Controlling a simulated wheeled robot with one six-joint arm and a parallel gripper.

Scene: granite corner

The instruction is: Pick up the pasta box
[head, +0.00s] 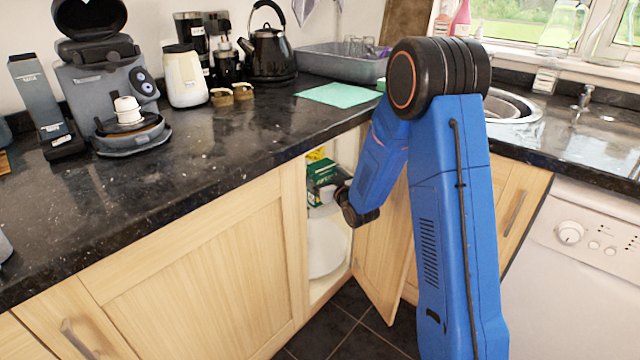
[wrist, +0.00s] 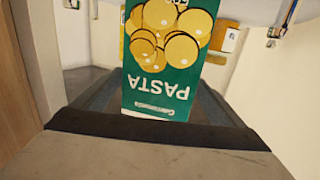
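The pasta box (head: 323,176) is green and stands inside the open corner cupboard, partly hidden by my arm and the worktop. In the wrist view the box (wrist: 170,88) shows its green face with yellow pasta rounds and the word PASTA upside down. My gripper (head: 333,193) reaches into the cupboard close to the box. In the wrist view dark grey gripper parts lie on both sides of the box's near end. I cannot tell whether the fingers touch it or are closed on it.
A yellow packet (head: 315,154) sits behind the box. A white round item (head: 325,245) is lower in the cupboard. The open cupboard door (head: 380,240) stands right of the opening. The dark worktop (head: 230,150) overhangs it.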

